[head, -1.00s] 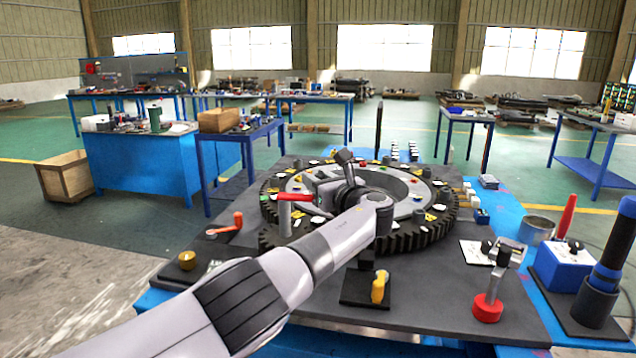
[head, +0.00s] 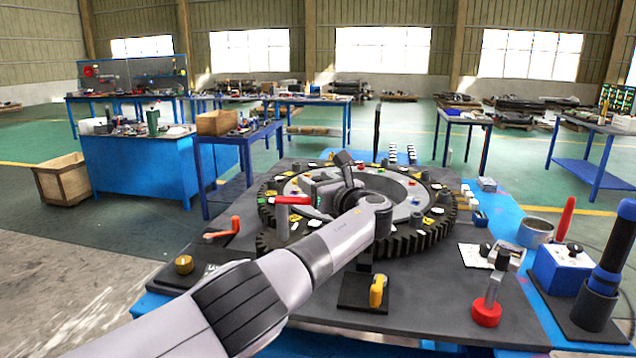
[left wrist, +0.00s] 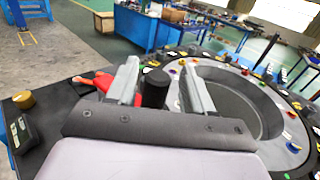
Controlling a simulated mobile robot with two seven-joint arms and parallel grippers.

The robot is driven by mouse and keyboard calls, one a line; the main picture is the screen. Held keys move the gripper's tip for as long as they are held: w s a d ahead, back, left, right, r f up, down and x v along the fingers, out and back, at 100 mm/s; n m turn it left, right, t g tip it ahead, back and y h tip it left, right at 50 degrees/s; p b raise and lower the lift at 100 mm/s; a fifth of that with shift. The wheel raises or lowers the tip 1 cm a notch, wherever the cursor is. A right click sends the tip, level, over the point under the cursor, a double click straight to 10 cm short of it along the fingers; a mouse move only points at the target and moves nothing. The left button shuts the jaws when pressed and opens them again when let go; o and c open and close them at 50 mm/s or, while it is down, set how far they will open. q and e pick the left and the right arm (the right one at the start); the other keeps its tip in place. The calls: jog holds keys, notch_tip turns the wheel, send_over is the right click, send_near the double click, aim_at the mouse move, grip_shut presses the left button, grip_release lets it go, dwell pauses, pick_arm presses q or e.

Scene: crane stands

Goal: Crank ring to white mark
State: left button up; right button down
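The black toothed ring (head: 425,235) lies flat on the dark table, around a grey inner ring (head: 402,187). White, yellow and coloured marks sit on both; I cannot tell which white patch is the task's mark. My left arm reaches over the ring's front, and my left gripper (head: 325,192) is low over its left part, partly hidden by my wrist. In the left wrist view, its two fingers (left wrist: 160,88) stand apart on either side of a black upright peg (left wrist: 155,90), with narrow gaps visible. The grey inner ring shows to the right. My right gripper is not in view.
A red-handled lever on a grey post (head: 283,222) stands close left of my gripper. An orange crank (head: 224,230), brass knob (head: 184,265), yellow handle (head: 377,290) and red-based stand (head: 486,312) surround the ring. A blue box (head: 563,268) stands at right.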

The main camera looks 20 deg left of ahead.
pick_arm(q)
jog(key=shift+s+d, duration=0.1)
jog(key=shift+p+v, duration=0.75)
jog(key=shift+v, duration=2.7)
